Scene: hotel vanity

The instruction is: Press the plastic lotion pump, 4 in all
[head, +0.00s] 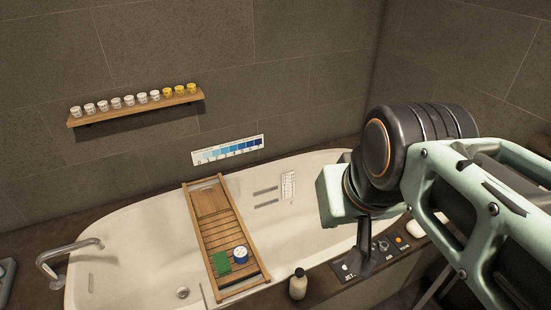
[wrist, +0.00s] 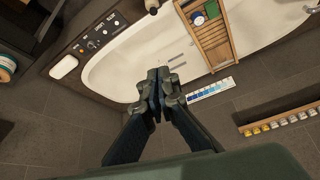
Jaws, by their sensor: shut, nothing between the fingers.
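The lotion pump (head: 298,285) is a small cream bottle with a dark top. It stands upright on the near ledge of the bathtub in the head view. In the wrist view a cream bottle at the top edge (wrist: 152,4) is only partly in frame. My gripper (wrist: 158,73) is shut and empty, its two dark fingertips together. In the head view my gripper hangs to the right of the bottle, apart from it, and my arm partly hides it.
A bathtub (head: 140,225) holds a wooden tray (head: 210,225) across it with a green block (head: 221,263) and a blue-and-white round item (head: 241,254). A control panel (wrist: 98,32) and white soap-like item (wrist: 63,67) lie on the ledge. A wall shelf (head: 135,108) carries several small jars.

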